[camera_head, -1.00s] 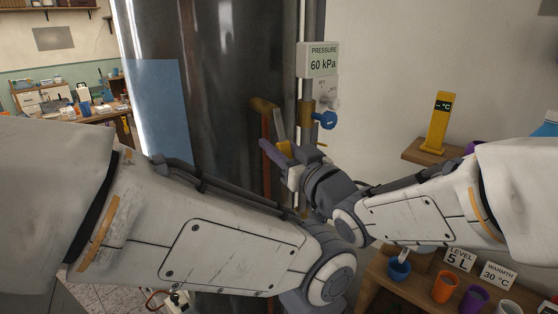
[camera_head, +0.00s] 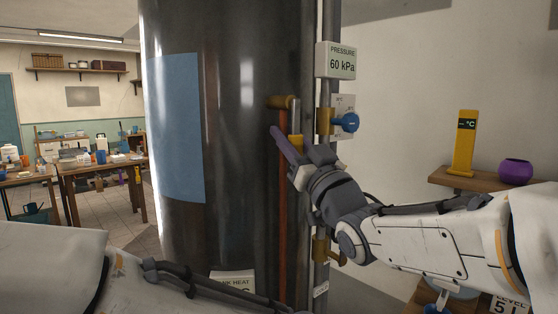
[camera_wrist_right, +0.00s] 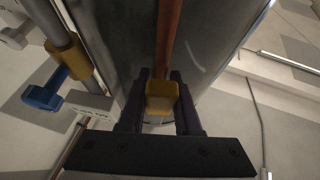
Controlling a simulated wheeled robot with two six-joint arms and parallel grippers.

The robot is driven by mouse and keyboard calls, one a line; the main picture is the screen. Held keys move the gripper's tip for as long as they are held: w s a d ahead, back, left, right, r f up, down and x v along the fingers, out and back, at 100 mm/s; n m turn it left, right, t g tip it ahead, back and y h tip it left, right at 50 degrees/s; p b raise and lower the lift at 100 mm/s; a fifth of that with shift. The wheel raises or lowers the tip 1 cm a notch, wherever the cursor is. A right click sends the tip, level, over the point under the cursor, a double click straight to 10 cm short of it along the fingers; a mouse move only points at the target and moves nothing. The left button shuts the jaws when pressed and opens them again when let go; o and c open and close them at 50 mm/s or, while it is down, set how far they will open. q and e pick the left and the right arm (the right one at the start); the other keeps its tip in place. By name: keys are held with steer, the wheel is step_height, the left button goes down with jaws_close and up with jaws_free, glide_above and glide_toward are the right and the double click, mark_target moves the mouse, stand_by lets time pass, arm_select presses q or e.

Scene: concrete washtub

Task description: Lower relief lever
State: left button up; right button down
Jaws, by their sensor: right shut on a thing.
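The relief lever, a yellow bar (camera_head: 296,119), stands beside the dark metal tank, just below a brass pipe elbow (camera_head: 281,102). My right gripper (camera_head: 291,147) is at this bar, with one dark purple finger showing on its left side. In the right wrist view, the yellow block end (camera_wrist_right: 161,98) of the lever sits between the two dark fingers (camera_wrist_right: 161,82), and the gripper is shut on it. The gripper's wrist hides the lower part of the lever in the head view. My left arm shows at the bottom left; its gripper is out of view.
The tank (camera_head: 240,80) stands close behind the right gripper. A copper pipe (camera_head: 283,215) runs down it. A blue valve handle (camera_head: 347,122) and a 60 kPa pressure sign (camera_head: 336,61) are just right. A shelf (camera_head: 470,180) holds a yellow thermometer (camera_head: 465,143) and purple pot (camera_head: 516,171).

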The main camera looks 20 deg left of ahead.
mark_target(298, 149)
arm_select(q)
steer(key=shift+a+f, duration=0.2)
steer(key=shift+f, duration=0.1)
arm_select(e)
steer(key=c, duration=0.6)
jaws_free()
steer(key=b+v, duration=0.3)
steer(key=v, duration=0.6)
steer(key=shift+d+f+b, duration=0.1)
steer(key=shift+f+b, duration=0.1)
steer(key=shift+b, duration=0.15)
arm_select(q)
step_height(298, 149, down, 4)
steer(key=shift+r, duration=0.1)
arm_select(e)
steer(key=shift+s+d+f, duration=0.2)
steer(key=shift+s+d, duration=0.15)
steer(key=shift+s, duration=0.05)
